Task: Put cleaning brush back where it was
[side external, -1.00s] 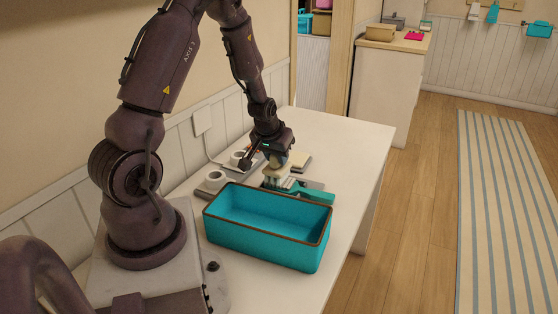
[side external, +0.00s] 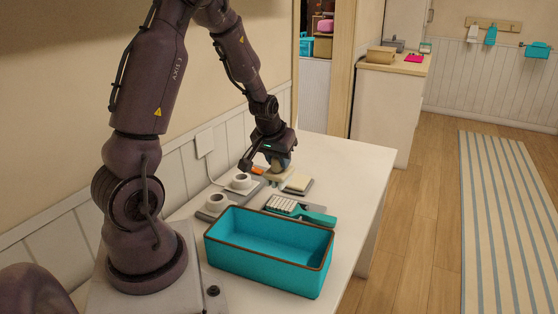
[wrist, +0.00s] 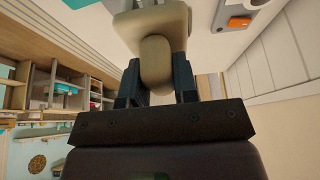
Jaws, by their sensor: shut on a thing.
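My gripper (side external: 278,160) points down over the back of the white table and is shut on a pale beige brush (side external: 276,178). In the wrist view, the rounded grip of the brush (wrist: 155,60) sits between the two dark fingers of my gripper (wrist: 157,75), with its wider body beyond them. I cannot tell whether the brush touches the surface below; its bristles are hidden. A teal-handled brush (side external: 318,218) with a pale, blocky head lies on a grey holder in front of my gripper.
A teal bin (side external: 268,262) with a brown rim stands empty at the front. Two white round items (side external: 240,181) sit in grey holders by the wall. A beige block (side external: 299,182) lies on a dark tray to the right. An orange item (side external: 258,170) is close left. The table's right side is clear.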

